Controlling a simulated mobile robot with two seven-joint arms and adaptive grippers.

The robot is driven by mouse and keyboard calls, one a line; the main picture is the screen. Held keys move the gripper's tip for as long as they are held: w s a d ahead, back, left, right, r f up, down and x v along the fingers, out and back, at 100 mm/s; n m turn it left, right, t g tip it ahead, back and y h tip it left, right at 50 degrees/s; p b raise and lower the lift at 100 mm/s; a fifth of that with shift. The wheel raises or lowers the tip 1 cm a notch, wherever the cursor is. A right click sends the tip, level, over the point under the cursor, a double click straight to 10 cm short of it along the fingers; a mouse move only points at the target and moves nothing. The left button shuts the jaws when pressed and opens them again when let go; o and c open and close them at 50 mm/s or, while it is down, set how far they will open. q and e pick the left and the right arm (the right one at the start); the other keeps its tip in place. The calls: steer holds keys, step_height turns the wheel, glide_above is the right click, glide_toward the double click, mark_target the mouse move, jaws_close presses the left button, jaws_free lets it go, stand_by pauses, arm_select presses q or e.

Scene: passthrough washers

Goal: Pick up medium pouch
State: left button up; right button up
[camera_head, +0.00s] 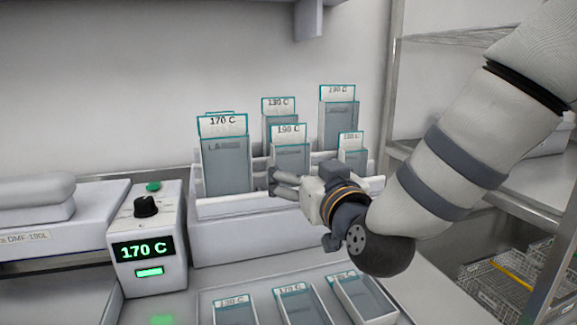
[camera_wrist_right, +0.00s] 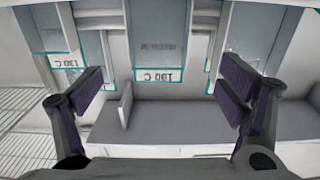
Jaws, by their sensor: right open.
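A medium-sized grey pouch with a white label that seems to read 190 C (camera_head: 290,155) stands upright in the front middle slot of a white rack (camera_head: 245,207). My right gripper (camera_head: 273,182) is open and empty in front of this pouch's lower part, partly covering it. In the right wrist view, which looks upside down, the pouch (camera_wrist_right: 160,45) shows between and beyond the spread fingers (camera_wrist_right: 164,85). Whether a finger touches it cannot be told. Another pouch of similar size (camera_head: 278,116) stands behind it. My left gripper is not in view.
A larger 170 C pouch (camera_head: 226,160) stands to the left and a smaller pouch (camera_head: 352,155) to the right. A tall pouch (camera_head: 338,110) is behind. More pouches (camera_head: 300,303) lie in a front tray. A control box reading 170 C (camera_head: 148,240) stands left; wire baskets (camera_head: 500,285) are right.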

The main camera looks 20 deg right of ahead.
mark_target(293, 158)
steer(key=w, duration=0.7)
steer(key=shift+f, duration=0.15)
steer(key=c, duration=0.9)
